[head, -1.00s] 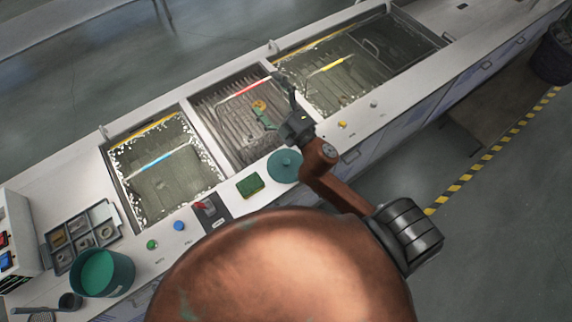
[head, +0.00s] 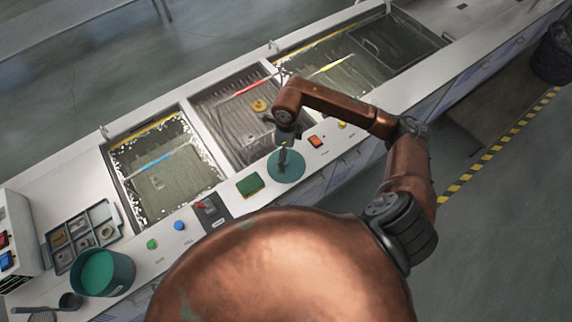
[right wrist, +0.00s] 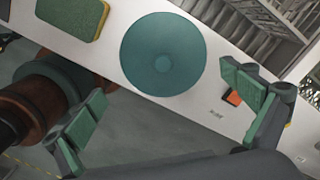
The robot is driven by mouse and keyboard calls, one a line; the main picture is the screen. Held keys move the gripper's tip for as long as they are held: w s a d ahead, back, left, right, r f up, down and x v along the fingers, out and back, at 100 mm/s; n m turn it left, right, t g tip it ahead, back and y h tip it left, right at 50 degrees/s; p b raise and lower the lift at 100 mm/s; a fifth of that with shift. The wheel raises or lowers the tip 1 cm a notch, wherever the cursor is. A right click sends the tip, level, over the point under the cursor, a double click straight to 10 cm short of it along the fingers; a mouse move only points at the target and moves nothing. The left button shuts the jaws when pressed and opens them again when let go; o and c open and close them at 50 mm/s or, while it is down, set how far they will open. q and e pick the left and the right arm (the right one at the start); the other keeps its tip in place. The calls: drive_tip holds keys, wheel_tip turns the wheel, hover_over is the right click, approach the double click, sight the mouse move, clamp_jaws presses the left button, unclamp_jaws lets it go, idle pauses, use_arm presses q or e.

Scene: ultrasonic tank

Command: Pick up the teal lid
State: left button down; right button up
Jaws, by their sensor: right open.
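The teal lid (head: 286,170) is a round flat disc with a small centre knob, lying on the white counter near its front edge. In the right wrist view the lid (right wrist: 163,55) lies ahead of the fingers, wholly visible. My right gripper (head: 284,160) hangs over the lid and hides part of it in the head view. In the right wrist view my right gripper (right wrist: 165,125) has its green-padded fingers spread wide with nothing between them, apart from the lid. My left gripper is not in view.
A green sponge (head: 250,185) lies left of the lid; an orange-red switch (head: 315,141) is to its right. Sunken tanks lie behind, the middle one holding a yellow piece (head: 259,106). A teal tub (head: 103,272) and a divided tray (head: 82,236) stand at left.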

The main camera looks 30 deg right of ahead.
sight(287, 162)
drive_tip(key=shift+d+f, duration=0.3)
drive_tip(key=shift+d, duration=0.1)
drive_tip(key=f, duration=0.2)
drive_tip(key=f+p, duration=0.1)
drive_tip(key=f, duration=0.3)
drive_tip(key=shift+a, duration=0.25)
drive_tip(key=shift+f, duration=0.55)
drive_tip(key=shift+c, duration=0.7)
drive_tip(key=c, duration=1.4)
drive_tip(key=shift+s+d+f, duration=0.1)
drive_tip(key=shift+f, duration=0.05)
clamp_jaws()
